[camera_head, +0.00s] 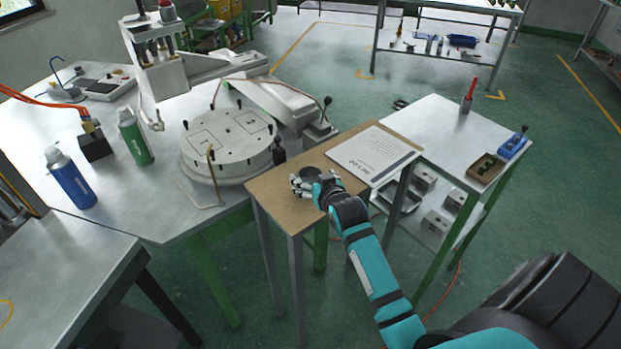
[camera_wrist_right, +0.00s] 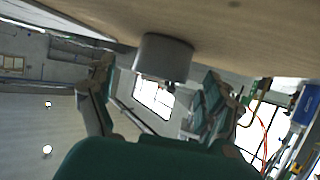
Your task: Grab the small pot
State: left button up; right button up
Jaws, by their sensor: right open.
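The small pot (camera_head: 311,172) is a short grey cylinder with a dark round top, standing on a small wooden-topped table (camera_head: 270,194). It also shows in the right wrist view (camera_wrist_right: 164,58), where the picture is turned over and the table top lies above. My right gripper (camera_head: 308,187) is open at the near side of the pot. In the wrist view the pot appears between its two spread fingers (camera_wrist_right: 155,95), with a gap on each side. Part of the pot's side is hidden by the gripper in the head view. My left gripper is not in view.
A white printed sheet (camera_head: 373,155) lies right of the pot. A round white turntable machine (camera_head: 228,142) with upright black knobs stands to the left. A green bottle (camera_head: 134,138) and a blue bottle (camera_head: 70,180) stand farther left. A metal table (camera_head: 455,127) is at right.

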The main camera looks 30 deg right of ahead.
aim_at(307, 172)
jog(key=x, duration=0.3)
jog(key=shift+w, duration=0.15)
jog(key=c, duration=1.3)
